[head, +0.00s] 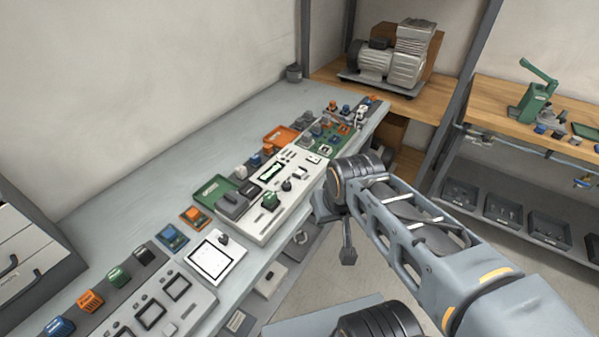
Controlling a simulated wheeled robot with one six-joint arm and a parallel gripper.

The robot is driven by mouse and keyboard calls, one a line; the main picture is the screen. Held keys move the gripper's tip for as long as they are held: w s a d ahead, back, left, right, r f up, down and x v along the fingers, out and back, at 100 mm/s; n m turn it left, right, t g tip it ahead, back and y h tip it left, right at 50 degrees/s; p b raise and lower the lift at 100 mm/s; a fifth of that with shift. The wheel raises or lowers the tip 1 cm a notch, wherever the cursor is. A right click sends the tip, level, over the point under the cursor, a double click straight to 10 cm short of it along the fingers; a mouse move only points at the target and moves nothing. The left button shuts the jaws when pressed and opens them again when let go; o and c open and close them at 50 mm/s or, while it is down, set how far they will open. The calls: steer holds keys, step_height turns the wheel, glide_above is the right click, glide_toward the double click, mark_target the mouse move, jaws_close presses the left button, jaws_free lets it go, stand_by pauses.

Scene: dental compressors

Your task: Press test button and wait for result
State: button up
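A white control panel (262,222) lies on the grey bench and carries a small display (271,172), a green button or knob (270,201) and a dark knob (286,185). Labels are too small to read, so I cannot tell which control is the test button or whether a result shows. My arm reaches in from the lower right, its bent joint just right of the panel. A narrow dark part (348,256) hangs below that joint, beyond the bench's front edge, apart from the buttons; it may be my gripper, but its fingers cannot be made out.
The bench (120,225) holds several coloured modules, a green tray (212,189), a white square plate (213,257) and another panel (150,315). A compressor (393,62) stands on a wooden shelf behind. A green press (537,97) is at right. The bench's rear strip is clear.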

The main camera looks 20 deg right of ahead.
jaws_close()
stand_by(1.3)
